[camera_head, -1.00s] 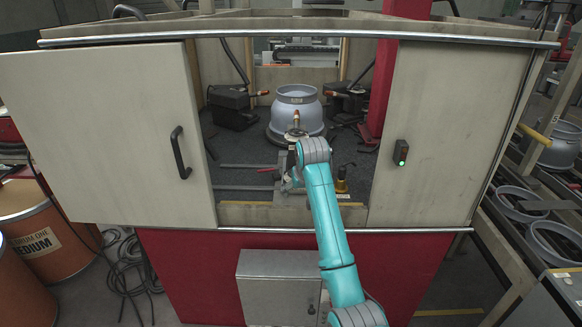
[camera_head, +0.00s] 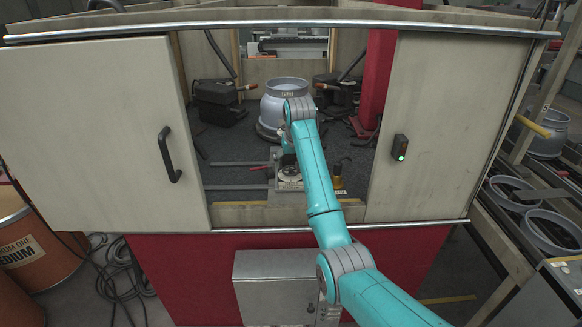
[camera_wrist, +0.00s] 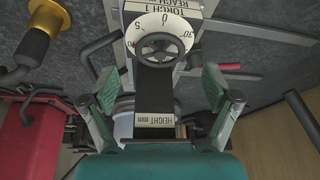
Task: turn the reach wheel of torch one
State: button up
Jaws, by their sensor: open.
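The reach wheel (camera_wrist: 165,38) of torch one is a dark spoked handwheel over a white dial, under a label plate (camera_wrist: 190,10) reading TORCH 1 REACH. In the wrist view it lies beyond my fingertips, roughly centred between them. My gripper (camera_wrist: 158,80) is open, with its green-padded fingers apart on either side of a black block below the wheel. Nothing is held. A HEIGHT mm plate (camera_wrist: 155,122) shows nearer the palm. In the head view my arm covers most of the torch slide (camera_head: 290,180), and the wheel cannot be made out there.
A grey flanged cylinder (camera_head: 284,100) stands behind the arm in the cell. The cell door (camera_head: 95,130) and right panel (camera_head: 440,130) flank the opening. In the wrist view, a brass-ended black part (camera_wrist: 35,45) is at upper left and a red-tipped lever (camera_wrist: 228,67) is close to the right finger.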

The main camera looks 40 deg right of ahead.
aim_at(291, 169)
jog(key=shift+x, duration=1.6)
jog(key=c, duration=1.1)
jog(key=shift+c, duration=0.2)
jog(key=shift+n, duration=0.3)
jog(key=n, duration=0.1)
jog(key=n+y, duration=0.1)
jog(key=n, duration=0.1)
jog(key=shift+s+d+n+y, duration=0.1)
jog(key=shift+d+n+y, duration=0.1)
jog(key=shift+n+y, duration=0.1)
jog(key=n+y, duration=0.1)
jog(key=n, duration=0.1)
jog(key=n+y, duration=0.1)
jog(key=n, duration=0.2)
jog(key=shift+d, duration=0.15)
jog(key=shift+n, duration=0.4)
